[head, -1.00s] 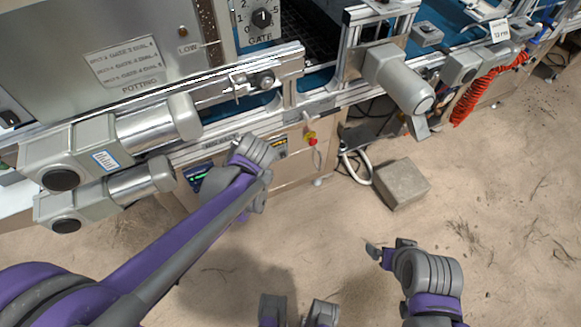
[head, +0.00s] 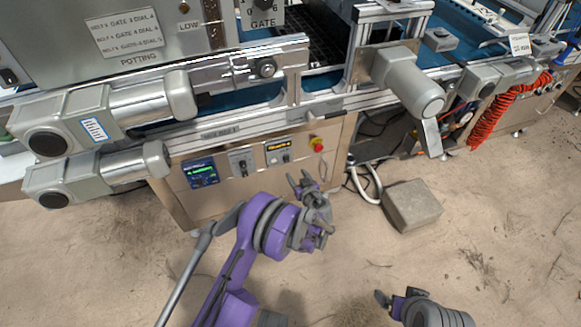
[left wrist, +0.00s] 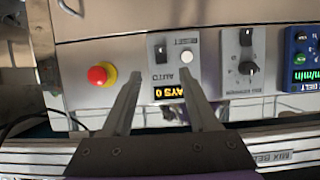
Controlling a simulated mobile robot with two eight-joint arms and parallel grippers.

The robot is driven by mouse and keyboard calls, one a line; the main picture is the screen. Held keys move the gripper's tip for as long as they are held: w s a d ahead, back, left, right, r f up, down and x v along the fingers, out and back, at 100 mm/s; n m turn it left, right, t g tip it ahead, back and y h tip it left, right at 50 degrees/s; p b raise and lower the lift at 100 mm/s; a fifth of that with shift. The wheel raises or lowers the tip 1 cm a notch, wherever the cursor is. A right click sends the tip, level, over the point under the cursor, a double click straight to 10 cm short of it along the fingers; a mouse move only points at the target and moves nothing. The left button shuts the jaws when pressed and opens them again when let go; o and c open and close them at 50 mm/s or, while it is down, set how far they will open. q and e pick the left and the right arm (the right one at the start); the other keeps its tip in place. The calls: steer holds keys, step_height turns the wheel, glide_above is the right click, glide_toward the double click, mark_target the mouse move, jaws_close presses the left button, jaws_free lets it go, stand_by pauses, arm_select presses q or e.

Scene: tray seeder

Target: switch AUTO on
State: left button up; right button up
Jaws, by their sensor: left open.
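The AUTO switch (left wrist: 161,50) is a small black switch on a pale panel in the left wrist view, where the lettering appears upside down. The white RESET button (left wrist: 186,57) is beside it, and a yellow-lit tray counter (left wrist: 170,93) is below both in the picture. In the head view this panel (head: 278,152) is on the machine's front; its switch is too small to read. My left gripper (head: 299,178) is open and empty in front of the panel, its fingers (left wrist: 161,76) pointing at it, apart from the switch. My right gripper (head: 388,299) is at the lower right, its jaws unclear.
A red stop button (left wrist: 101,75) is beside the panel. A grey knob panel (left wrist: 245,60) and a blue belt display (left wrist: 301,60) are on the other side. A rail (head: 250,118) runs above the controls. A concrete block (head: 412,205) stands on the sandy floor.

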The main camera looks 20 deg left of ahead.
mark_target(287, 160)
arm_select(q)
steer(key=b+x, duration=0.1)
steer(key=x, duration=0.9)
steer(key=shift+w+a, duration=0.15)
jaws_close()
